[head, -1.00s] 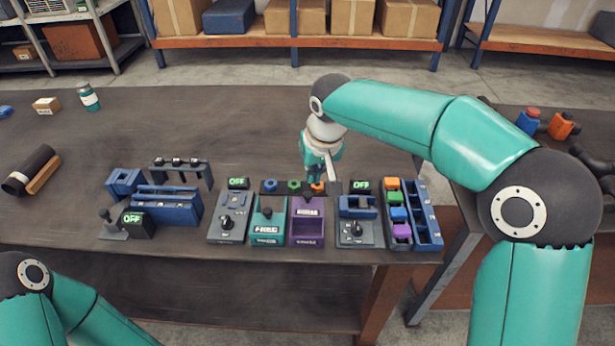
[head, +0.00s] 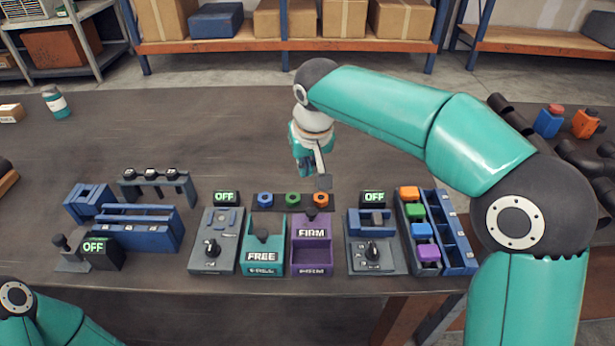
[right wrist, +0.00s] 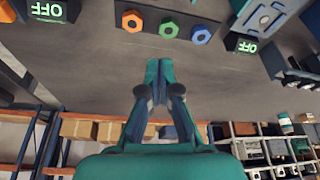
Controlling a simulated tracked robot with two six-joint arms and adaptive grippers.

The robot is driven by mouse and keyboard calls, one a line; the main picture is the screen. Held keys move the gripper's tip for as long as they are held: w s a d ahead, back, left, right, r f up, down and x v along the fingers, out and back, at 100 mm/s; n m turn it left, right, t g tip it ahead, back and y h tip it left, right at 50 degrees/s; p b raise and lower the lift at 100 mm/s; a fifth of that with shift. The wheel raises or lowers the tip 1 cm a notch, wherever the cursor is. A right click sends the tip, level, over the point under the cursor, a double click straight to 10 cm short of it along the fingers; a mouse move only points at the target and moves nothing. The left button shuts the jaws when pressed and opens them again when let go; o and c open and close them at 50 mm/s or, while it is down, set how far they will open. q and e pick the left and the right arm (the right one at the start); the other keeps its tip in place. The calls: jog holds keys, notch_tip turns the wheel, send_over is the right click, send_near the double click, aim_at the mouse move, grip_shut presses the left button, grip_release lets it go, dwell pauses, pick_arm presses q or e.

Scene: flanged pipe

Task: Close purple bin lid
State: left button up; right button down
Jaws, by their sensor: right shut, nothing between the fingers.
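The purple bin (head: 312,257) stands in the front row on the bench, marked FIRM. Its purple lid (head: 310,222) appears tilted up at the back, with a dark knob at its top, and the bin's inside shows below it. My right gripper (head: 306,172) is behind the bin and the row of coloured nuts, apart from the lid. It also shows in the right wrist view (right wrist: 159,68), where its fingers are together and empty. The purple bin does not show clearly there. My left gripper is out of the picture; only part of that arm shows at lower left.
A teal bin (head: 263,257) marked FREE stands left of the purple bin. Behind them lie blue, green and orange nuts (head: 293,199). Grey switch boxes (head: 214,240) with OFF displays (head: 373,198) flank the bins. The bench behind is mostly clear.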

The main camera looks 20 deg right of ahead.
aim_at(307, 231)
jog(key=x, duration=0.8)
jog(key=shift+s+d+f+p, duration=0.15)
jog(key=shift+s+f+p, duration=0.15)
jog(key=shift+p, duration=0.05)
jog(key=shift+s, duration=1.7)
jog(key=shift+s+f, duration=0.15)
jog(key=shift+s, duration=0.1)
jog(key=s+b, duration=0.1)
jog(key=s+a+b, duration=0.1)
jog(key=s+b, duration=0.2)
jog(key=s, duration=0.1)
jog(key=shift+s+a+b, duration=0.15)
jog(key=shift+a+b, duration=0.15)
jog(key=shift+a, duration=0.1)
jog(key=shift+s, duration=0.2)
